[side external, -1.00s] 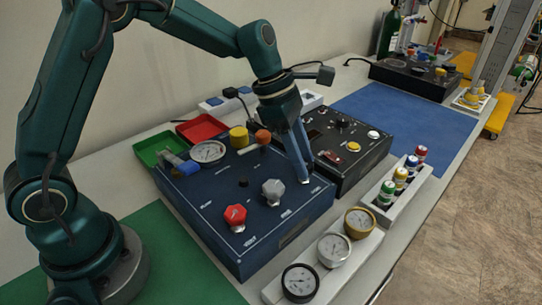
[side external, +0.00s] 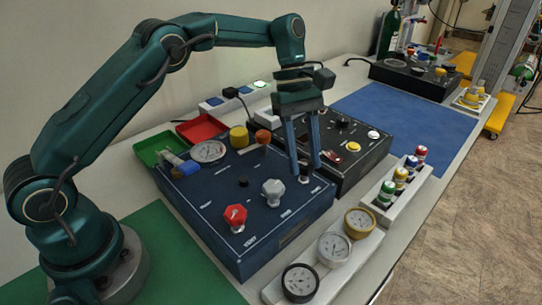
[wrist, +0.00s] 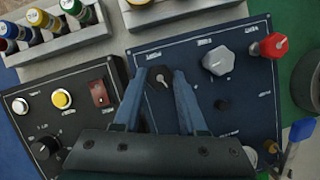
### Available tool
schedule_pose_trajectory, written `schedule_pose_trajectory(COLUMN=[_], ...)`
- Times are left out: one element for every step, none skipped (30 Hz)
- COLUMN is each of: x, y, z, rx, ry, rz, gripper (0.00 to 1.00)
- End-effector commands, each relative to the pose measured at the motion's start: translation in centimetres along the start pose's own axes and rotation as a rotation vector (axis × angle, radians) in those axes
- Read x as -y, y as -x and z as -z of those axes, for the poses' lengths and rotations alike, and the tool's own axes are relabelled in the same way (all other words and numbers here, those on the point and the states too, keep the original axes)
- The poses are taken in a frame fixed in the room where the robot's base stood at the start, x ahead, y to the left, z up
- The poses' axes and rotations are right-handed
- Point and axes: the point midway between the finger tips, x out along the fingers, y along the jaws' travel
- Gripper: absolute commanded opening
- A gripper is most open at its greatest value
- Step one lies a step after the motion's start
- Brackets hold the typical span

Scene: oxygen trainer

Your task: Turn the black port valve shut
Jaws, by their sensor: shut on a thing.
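The black port valve (wrist: 161,74) is a dark knob with a pale mark on top, at the edge of the blue panel box (side external: 232,199). My gripper (wrist: 160,80) points down with its two blue fingers on either side of the knob, shut on it. In the side external view my gripper (side external: 304,174) stands at the box's far right corner, and its fingers hide part of the valve. A grey knob (side external: 273,192) and a red knob (side external: 235,217) sit along the same edge of the box.
A black panel box (side external: 350,150) stands close beside the blue one. A rack of small bottles (side external: 388,192) and a holder with gauges (side external: 333,249) line the front. Green (side external: 155,150) and red (side external: 202,130) trays are behind.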

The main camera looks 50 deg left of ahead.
Motion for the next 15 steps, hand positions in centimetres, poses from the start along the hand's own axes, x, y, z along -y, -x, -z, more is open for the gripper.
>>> schedule_pose_trajectory(x=[-0.08,-0.07,-0.08,-0.09,-0.08,-0.09,-0.09,-0.1,-0.09,-0.09,-0.11,-0.09,-0.09,-0.08,-0.09], y=[0.05,0.05,0.03,0.06,0.06,0.04,0.07,0.07,0.06,0.05,0.07,0.08,0.08,0.06,0.07], z=[-0.04,-0.04,-0.04,-0.06,-0.07,-0.07,-0.08,-0.08,-0.09,-0.1,-0.1,-0.11,-0.12,-0.11,-0.12], rx=[0.001,0.001,0.001,0.001,0.002,0.002,0.002,0.002,0.002,0.002,0.002,0.002,0.002,0.002,0.002], ry=[-0.024,-0.037,-0.053,-0.065,-0.076,-0.088,-0.098,-0.107,-0.118,-0.125,-0.131,-0.139,-0.144,-0.148,-0.153], rz=[0.007,0.013,0.02,0.025,0.029,0.035,0.039,0.042,0.047,0.051,0.052,0.056,0.059,0.061,0.063], gripper=[0.0,0.0,0.0,0.0,0.0,0.0,0.0,0.0,0.0,0.0,0.0,0.0,0.0,0.0,0.0])
